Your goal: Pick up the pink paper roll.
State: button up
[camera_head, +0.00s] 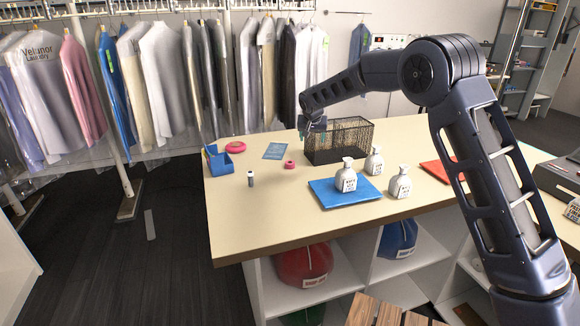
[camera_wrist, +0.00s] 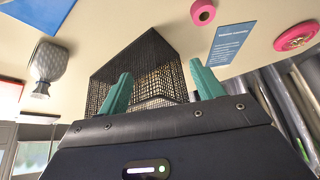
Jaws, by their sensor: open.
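The pink paper roll (camera_head: 290,165) is small and stands on the cream counter, just left of the black mesh basket (camera_head: 350,142). In the wrist view the pink roll (camera_wrist: 203,12) shows at the top edge, with a hole in its middle. My gripper (camera_head: 313,132) is above the counter by the left end of the basket, apart from the roll. In the wrist view its two green fingers (camera_wrist: 163,84) are spread, with the mesh basket (camera_wrist: 135,62) behind them and nothing held between them.
A blue tray (camera_head: 325,197) and white bottles (camera_head: 400,183) stand to the right. Garments (camera_head: 160,60) hang behind.

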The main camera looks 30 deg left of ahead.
send_near(290, 162)
jog(key=s+d+r, duration=0.1)
jog(key=r, duration=0.1)
jog(key=shift+n, duration=0.4)
jog(key=x, duration=1.1)
jog(key=shift+s+a, duration=0.2)
jog(key=shift+a, duration=0.05)
jog(key=shift+c, duration=0.5)
jog(key=shift+r, duration=0.1)
jog(key=c, duration=1)
